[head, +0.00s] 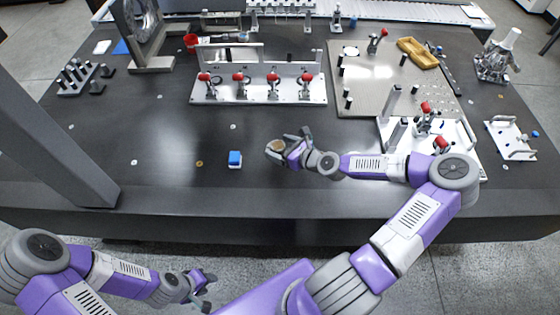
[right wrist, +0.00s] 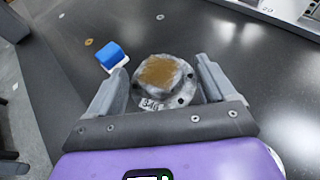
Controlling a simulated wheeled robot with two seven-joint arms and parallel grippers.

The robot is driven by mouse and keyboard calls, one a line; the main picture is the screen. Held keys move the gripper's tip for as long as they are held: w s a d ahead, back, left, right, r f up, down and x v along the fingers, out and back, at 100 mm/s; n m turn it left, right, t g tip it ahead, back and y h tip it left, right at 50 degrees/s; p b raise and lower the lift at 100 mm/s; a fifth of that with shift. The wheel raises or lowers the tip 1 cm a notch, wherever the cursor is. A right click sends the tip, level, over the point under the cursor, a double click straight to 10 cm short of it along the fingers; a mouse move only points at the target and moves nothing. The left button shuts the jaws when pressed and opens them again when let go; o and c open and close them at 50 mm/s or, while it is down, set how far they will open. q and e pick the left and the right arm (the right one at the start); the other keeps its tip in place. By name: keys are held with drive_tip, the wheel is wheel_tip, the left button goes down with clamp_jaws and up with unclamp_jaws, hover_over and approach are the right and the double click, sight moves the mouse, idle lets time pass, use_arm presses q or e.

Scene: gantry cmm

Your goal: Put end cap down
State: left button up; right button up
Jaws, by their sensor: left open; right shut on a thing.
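The end cap (right wrist: 165,82) is a grey round flanged piece with a brown top and a small marked label on its flange. My right gripper (right wrist: 160,88) is shut on it, one finger on each side, in the right wrist view. In the head view the end cap (head: 276,147) shows at the tip of my right gripper (head: 284,148), over the dark table. I cannot tell whether it touches the table top. My left gripper (head: 204,284) is open and empty, low in front of the table.
A blue and white block (head: 235,159) sits on the dark table (head: 170,180), left of the end cap. A plate with red-handled clamps (head: 258,89) stands behind. A fixture with red-handled clamps (head: 428,130) is to the right. The table between block and left post is mostly clear.

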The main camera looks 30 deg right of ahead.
drive_tip(key=shift+f+b, duration=1.25)
drive_tip(key=shift+f, duration=1.8)
drive_tip(key=shift+f, duration=0.1)
drive_tip(key=o, duration=1)
drive_tip(key=shift+f, duration=0.1)
drive_tip(key=shift+r, duration=0.25)
drive_tip(key=p+v, duration=0.4)
drive_tip(key=v, duration=0.8)
drive_tip(key=shift+a+f, duration=0.1)
